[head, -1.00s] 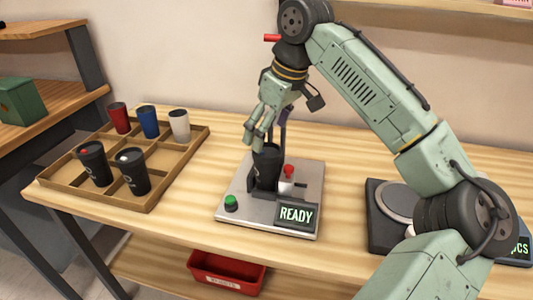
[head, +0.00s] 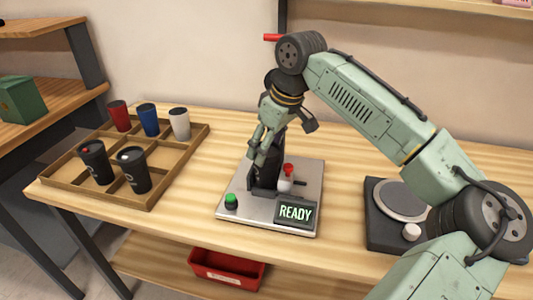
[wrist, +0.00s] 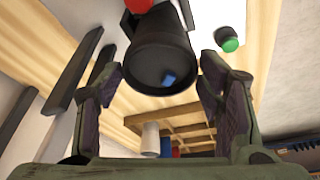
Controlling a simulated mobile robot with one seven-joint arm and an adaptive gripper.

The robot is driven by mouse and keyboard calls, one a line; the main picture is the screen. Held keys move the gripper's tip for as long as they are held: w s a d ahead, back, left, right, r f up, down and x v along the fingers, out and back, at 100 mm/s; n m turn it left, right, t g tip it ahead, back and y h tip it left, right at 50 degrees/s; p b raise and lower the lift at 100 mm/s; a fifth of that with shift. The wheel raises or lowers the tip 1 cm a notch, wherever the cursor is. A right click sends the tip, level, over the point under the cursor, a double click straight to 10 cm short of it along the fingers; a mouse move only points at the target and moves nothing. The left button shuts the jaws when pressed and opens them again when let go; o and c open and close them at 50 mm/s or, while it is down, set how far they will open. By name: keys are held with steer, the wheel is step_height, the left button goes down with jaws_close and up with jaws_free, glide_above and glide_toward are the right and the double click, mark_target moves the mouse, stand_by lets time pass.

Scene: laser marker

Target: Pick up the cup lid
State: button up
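A black cup (head: 265,176) stands upright in the marker fixture, partly hidden behind my gripper. In the wrist view its dark round top (wrist: 150,70) faces the camera and bears a small blue patch; this appears to be the lid, though its edge against the cup is hard to make out. My gripper (head: 262,152) is over the cup, pointing down. In the wrist view my gripper (wrist: 160,80) has its fingers spread, one on each side of the top, with gaps visible. Nothing is held.
The marker base (head: 235,208) has a green button (head: 231,201), a red-topped lever (head: 288,169) and a READY display (head: 296,212). A wooden tray (head: 160,189) with several cups stands left. A scale (head: 380,228) is right, a red bin (head: 227,271) below.

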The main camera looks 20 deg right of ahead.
steer(key=c, duration=0.6)
steer(key=shift+o, duration=0.2)
